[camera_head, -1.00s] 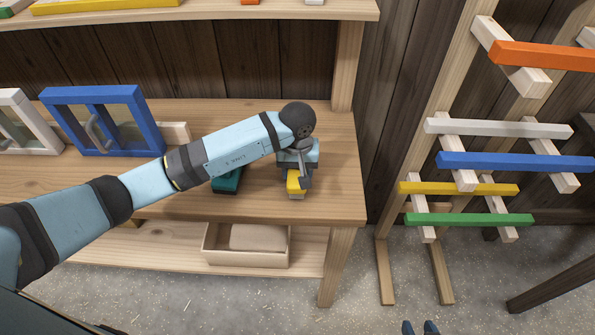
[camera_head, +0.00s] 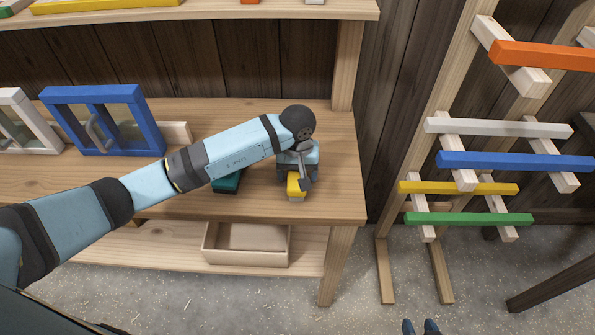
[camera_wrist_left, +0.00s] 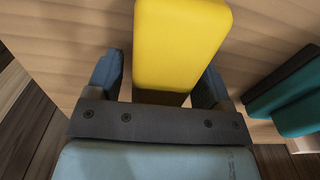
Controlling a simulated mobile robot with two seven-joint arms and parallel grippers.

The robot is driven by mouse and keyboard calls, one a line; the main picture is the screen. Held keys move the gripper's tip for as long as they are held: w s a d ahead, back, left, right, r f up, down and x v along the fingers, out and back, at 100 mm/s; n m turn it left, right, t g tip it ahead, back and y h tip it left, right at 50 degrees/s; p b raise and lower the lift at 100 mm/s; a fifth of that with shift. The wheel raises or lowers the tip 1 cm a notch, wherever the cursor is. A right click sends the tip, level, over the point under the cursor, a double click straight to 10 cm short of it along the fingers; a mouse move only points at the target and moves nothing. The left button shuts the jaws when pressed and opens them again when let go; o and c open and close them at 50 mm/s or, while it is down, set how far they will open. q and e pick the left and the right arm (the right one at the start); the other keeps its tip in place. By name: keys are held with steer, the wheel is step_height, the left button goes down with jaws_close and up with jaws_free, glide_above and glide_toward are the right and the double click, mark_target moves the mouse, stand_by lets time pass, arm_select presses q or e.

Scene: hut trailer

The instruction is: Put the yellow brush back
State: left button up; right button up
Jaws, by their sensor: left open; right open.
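The yellow brush (camera_head: 294,187) stands on the wooden workbench (camera_head: 336,190), near its front right corner. In the left wrist view the brush's yellow body (camera_wrist_left: 180,45) lies between the two blue fingers. My left gripper (camera_head: 297,180) is open around it, with a visible gap beside the finger on the left. The brush's underside is mostly hidden in the wrist view; a pale part shows below the yellow in the head view. My right gripper (camera_head: 420,327) shows only its blue fingertips at the bottom edge, apart and empty.
A teal brush-like block (camera_head: 228,183) lies left of the yellow brush; it also shows in the left wrist view (camera_wrist_left: 290,95). A blue window frame (camera_head: 107,120) stands behind my arm. An open box (camera_head: 246,257) sits on the lower shelf. A rack with coloured bars (camera_head: 515,161) stands right.

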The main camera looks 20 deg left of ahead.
arm_select(q)
step_height(320, 180, up, 12)
steer(key=shift+f+b, duration=0.15)
steer(key=shift+b, duration=0.55)
